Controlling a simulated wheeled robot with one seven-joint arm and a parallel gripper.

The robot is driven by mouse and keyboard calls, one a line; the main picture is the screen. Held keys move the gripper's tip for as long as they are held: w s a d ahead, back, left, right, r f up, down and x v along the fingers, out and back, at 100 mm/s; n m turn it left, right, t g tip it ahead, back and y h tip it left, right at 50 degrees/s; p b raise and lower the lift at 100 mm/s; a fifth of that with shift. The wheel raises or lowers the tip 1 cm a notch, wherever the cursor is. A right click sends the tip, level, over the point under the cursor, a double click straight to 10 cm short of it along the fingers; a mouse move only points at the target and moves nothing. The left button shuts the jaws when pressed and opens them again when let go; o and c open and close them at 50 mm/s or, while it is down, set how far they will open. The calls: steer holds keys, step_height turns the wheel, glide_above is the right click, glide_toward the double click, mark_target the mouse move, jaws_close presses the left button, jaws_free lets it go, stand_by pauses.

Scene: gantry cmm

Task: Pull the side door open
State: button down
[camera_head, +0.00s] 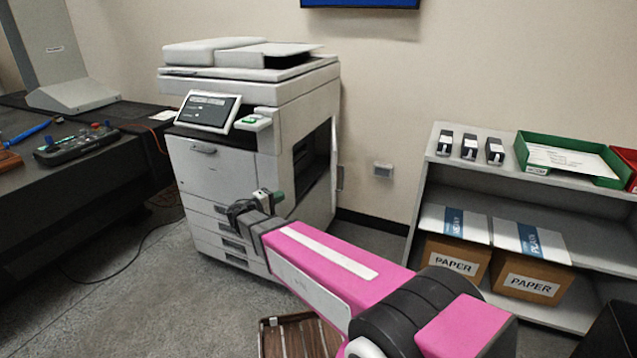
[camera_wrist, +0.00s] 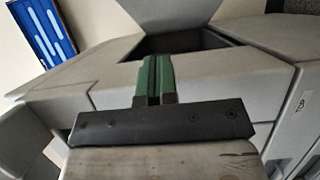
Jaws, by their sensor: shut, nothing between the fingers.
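A white copier (camera_head: 225,165) stands against the wall in the head view. Its right side has a dark opening (camera_head: 312,160), with a pale side panel (camera_head: 312,208) below it. In the wrist view the shut green fingers (camera_wrist: 155,78) point toward a grey body with a dark recess (camera_wrist: 185,45). Contact with the copier cannot be told.
A dark workbench (camera_head: 80,165) with tools is at the left. A grey shelf (camera_head: 500,180) with paper boxes (camera_head: 533,280) and a green tray (camera_head: 565,158) is at the right. A brown slatted crate (camera_head: 300,335) lies on the floor below my arm. Floor shows between copier and shelf.

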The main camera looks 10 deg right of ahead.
steer(key=s+d+x, duration=0.1)
steer(key=s+x, duration=0.1)
steer(key=x, duration=2)
steer(key=shift+d, duration=0.6)
